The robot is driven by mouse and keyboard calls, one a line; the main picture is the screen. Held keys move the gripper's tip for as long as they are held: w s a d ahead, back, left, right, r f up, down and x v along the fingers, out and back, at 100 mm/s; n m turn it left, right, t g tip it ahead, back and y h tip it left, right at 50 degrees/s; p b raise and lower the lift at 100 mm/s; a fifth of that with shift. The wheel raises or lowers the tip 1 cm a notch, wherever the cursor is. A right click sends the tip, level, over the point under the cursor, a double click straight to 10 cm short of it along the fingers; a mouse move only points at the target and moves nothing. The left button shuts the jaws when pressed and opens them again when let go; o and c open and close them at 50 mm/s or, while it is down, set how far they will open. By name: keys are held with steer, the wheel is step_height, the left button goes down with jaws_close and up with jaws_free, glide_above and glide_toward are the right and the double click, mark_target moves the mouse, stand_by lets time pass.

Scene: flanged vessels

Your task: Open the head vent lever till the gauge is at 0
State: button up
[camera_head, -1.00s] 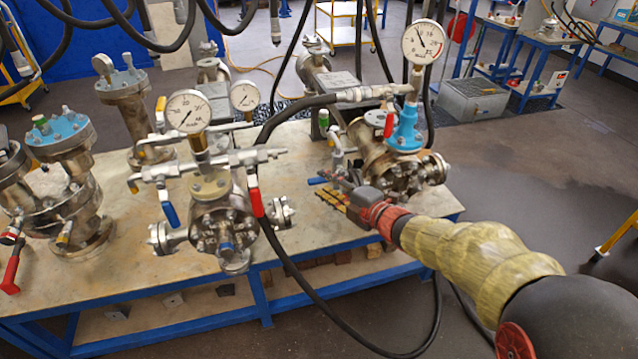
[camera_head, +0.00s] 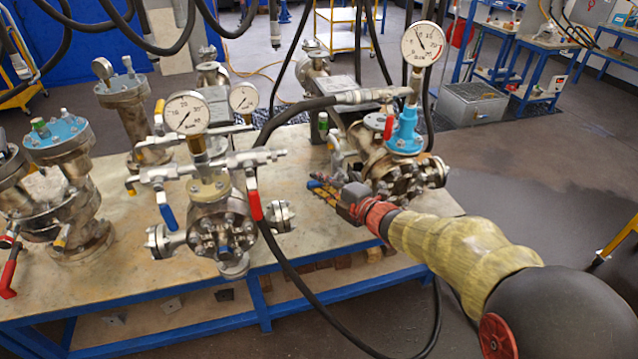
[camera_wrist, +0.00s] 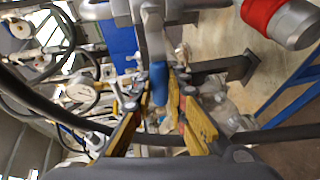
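The vessel (camera_head: 398,172) at the table's right end has a blue head fitting (camera_head: 404,135) with a red lever beside it. A round white gauge (camera_head: 423,44) stands above it; its needle points up and left, and the exact value is too small to read. My gripper (camera_head: 322,191) is at the left side of this vessel, its yellow fingers pointing left. In the wrist view, a blue-handled lever (camera_wrist: 158,84) hangs between the spread yellow fingers (camera_wrist: 158,108). The fingers look apart, with gaps beside the handle; contact cannot be told. In the head view the gripper mostly hides this lever.
A middle vessel (camera_head: 220,234) carries a gauge (camera_head: 187,112), a blue lever (camera_head: 168,217) and a red lever (camera_head: 254,206). A black hose (camera_head: 282,120) runs across to the right vessel. More vessels crowd the table's left.

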jaws_close()
stand_by(0.3)
